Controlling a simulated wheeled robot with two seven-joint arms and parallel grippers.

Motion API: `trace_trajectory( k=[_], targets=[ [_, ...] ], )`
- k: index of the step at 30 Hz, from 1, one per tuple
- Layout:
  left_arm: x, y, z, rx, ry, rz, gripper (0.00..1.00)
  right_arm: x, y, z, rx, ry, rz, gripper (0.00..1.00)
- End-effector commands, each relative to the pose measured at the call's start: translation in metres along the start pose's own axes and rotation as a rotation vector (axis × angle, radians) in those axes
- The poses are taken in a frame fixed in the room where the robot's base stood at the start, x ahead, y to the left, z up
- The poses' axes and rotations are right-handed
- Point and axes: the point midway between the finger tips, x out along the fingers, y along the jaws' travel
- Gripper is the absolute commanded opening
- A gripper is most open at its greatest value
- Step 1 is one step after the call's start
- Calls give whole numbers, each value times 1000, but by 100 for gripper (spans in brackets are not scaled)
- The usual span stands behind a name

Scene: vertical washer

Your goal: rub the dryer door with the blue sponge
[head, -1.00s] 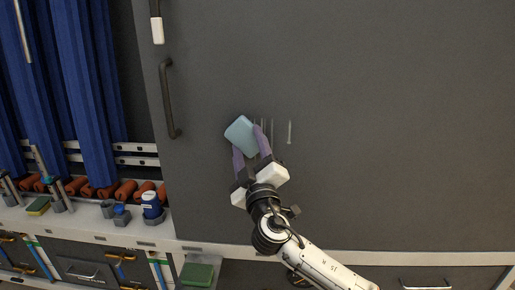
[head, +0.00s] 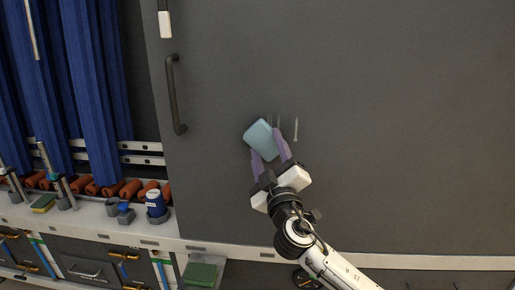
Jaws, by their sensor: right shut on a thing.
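The blue sponge (head: 262,139) is a pale blue block in the head view, tilted, in front of the dark grey dryer door (head: 400,120). My right gripper (head: 272,146) is shut on the sponge, with a purple finger on each side of it. The sponge appears to be at the door surface, but I cannot tell for certain whether it touches. Several thin pale vertical marks (head: 296,129) show on the door just right of the sponge. My left gripper is not in view.
A dark handle (head: 173,95) stands out at the door's left edge. Blue hanging strips (head: 93,90) fill the left. A green block (head: 200,274) lies lower down.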

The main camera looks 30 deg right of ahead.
Motion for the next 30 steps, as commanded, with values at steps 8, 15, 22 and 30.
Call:
trace_trajectory(
  k=[8, 15, 22, 30],
  targets=[
    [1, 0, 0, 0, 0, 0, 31, -4, 12, 12, -1, -7, 5, 32],
    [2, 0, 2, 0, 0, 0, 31, -11, 27, 25, -2, -4, 4, 32],
    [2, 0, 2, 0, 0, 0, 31, -15, 35, 31, 0, -2, 3, 32],
    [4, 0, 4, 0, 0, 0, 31, -18, 46, 43, -1, -2, 2, 32]
  ],
)
